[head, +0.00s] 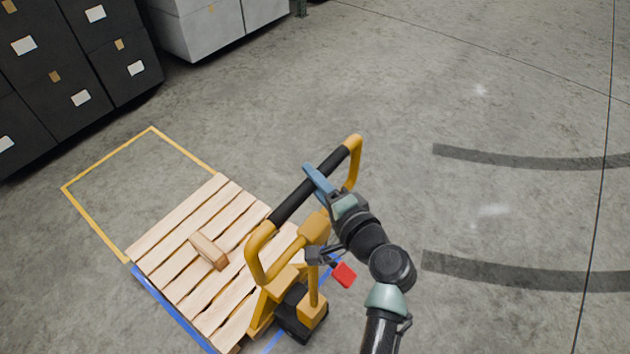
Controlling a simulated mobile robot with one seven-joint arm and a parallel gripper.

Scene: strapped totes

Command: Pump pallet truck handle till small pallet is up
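The yellow pallet truck (284,282) stands at the near right end of the small wooden pallet (180,254). Its handle is a yellow loop with a black grip bar (296,202), and it leans up towards the right. My gripper (318,180) is at the black bar, with a blue finger lying across it near the bar's right part. The far finger is hidden, so I cannot tell whether the gripper is closed around the bar. A wooden block (208,251) lies on the pallet slats. Whether the pallet is off the floor is unclear.
A yellow floor outline (92,222) lies beyond the pallet, and blue floor tape (172,308) runs along its near left edge. Dark totes (75,55) and light totes (215,25) stand at the upper left. The floor to the right is clear, with dark curved marks.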

